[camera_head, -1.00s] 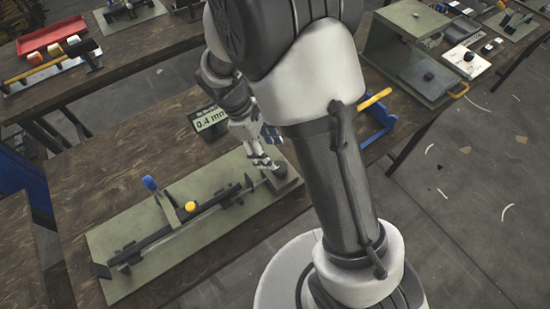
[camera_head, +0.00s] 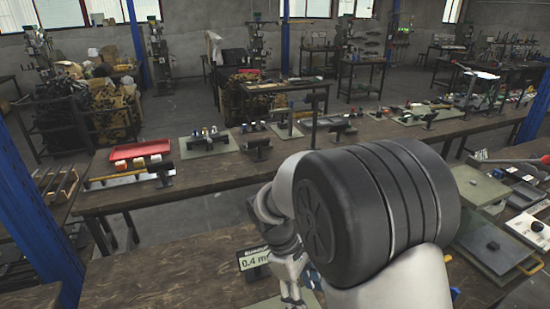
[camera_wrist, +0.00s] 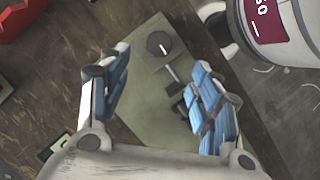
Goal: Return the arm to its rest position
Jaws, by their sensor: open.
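My arm bends across the right half of the head view, and its big dark joint covers much of the bench behind it. My gripper (camera_wrist: 160,100) shows in the wrist view with its two blue-padded fingers spread apart and nothing between them. It hangs above a green fixture plate (camera_wrist: 145,117) on the brown bench. A round dark knob (camera_wrist: 159,44) and a small dark mechanism stand on that plate, seen past the fingers. In the head view the gripper is only partly seen at the lower edge, beside a small display (camera_head: 255,260).
A far bench holds a red tray (camera_head: 141,150), a yellow-and-black bar tool (camera_head: 118,177) and several small fixtures. Green plates and a white tray (camera_head: 530,230) lie at the right. A blue post (camera_head: 35,205) stands at the left. Bare bench top (camera_head: 185,270) shows left of the display.

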